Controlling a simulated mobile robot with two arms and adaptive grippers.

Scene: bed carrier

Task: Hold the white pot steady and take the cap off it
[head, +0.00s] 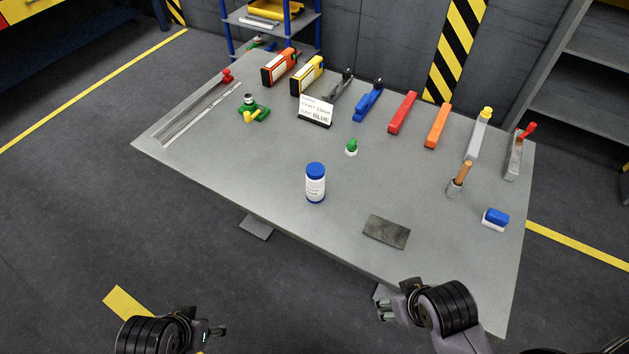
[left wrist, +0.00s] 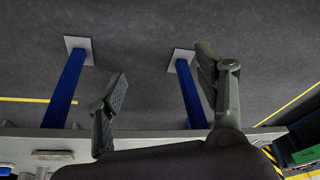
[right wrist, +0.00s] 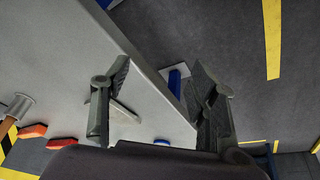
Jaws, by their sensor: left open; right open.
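My left gripper (head: 219,331) is low in the head view, off the table's front edge, open and empty. Its open fingers show in the left wrist view (left wrist: 160,95). My right gripper (head: 384,302) is at the table's front edge, right of the pot and apart from it, open and empty. Its fingers show in the right wrist view (right wrist: 160,90). Neither wrist view shows the pot clearly.
On the table (head: 240,178), a dark grey pad (head: 386,231) lies right of the pot. A small green-topped item (head: 351,147) stands behind it. A sign (head: 315,111) and several tools line the back.

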